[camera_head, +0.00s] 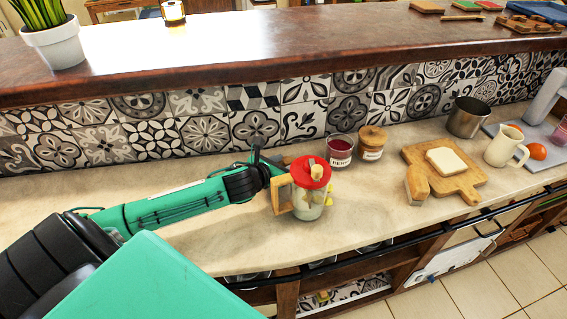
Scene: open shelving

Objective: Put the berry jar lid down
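The berry jar (340,151) stands upright on the counter near the tiled wall. It is glass with dark red contents and a white label, and no lid shows on it. My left gripper (272,169) is just left of it, over the counter and close behind a glass pitcher (309,205) with a red lid and wooden handle. The fingers are small and partly hidden, so I cannot tell whether they are open or shut. I cannot clearly make out the berry jar lid. My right gripper is out of view.
The counter between pitcher and board has free room.

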